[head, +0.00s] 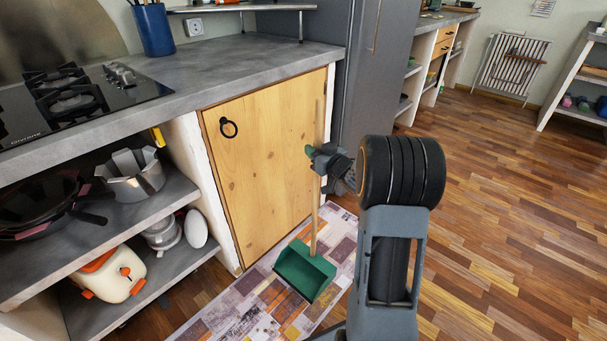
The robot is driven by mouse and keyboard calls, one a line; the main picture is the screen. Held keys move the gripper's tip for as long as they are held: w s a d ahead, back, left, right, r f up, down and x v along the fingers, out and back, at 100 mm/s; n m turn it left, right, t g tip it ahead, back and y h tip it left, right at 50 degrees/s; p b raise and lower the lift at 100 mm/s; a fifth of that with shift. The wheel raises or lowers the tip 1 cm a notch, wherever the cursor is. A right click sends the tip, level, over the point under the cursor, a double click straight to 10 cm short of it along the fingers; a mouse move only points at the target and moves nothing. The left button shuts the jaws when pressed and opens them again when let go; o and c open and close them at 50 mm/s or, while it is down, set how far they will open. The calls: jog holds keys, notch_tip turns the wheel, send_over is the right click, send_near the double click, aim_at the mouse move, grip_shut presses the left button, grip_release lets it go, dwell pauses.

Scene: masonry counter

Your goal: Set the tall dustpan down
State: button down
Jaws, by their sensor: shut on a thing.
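The tall dustpan has a green pan (304,272) and a long upright wooden handle (315,222). My gripper (316,160) is shut on the handle partway up. The pan is over the patterned rug (262,297), in front of the wooden cabinet door (262,160). I cannot tell whether the pan touches the rug or hangs just above it. The gripper hides a short part of the handle, and the handle's upper end shows above it against the door.
Open shelves (180,192) with pans and a white-and-orange appliance (110,275) stand at left, under the counter (230,62) and gas hob (80,92). A grey fridge (380,60) stands behind. Wooden floor (500,190) to the right is clear.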

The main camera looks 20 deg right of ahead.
jog(key=w+a+f+b, duration=0.1)
jog(key=a+f+b, duration=0.2)
jog(key=f, duration=0.4)
jog(key=shift+w, duration=0.15)
dwell(0.3)
jog(key=shift+f, duration=0.1)
jog(key=c, duration=0.9)
grip_release()
jog(key=shift+c, duration=0.2)
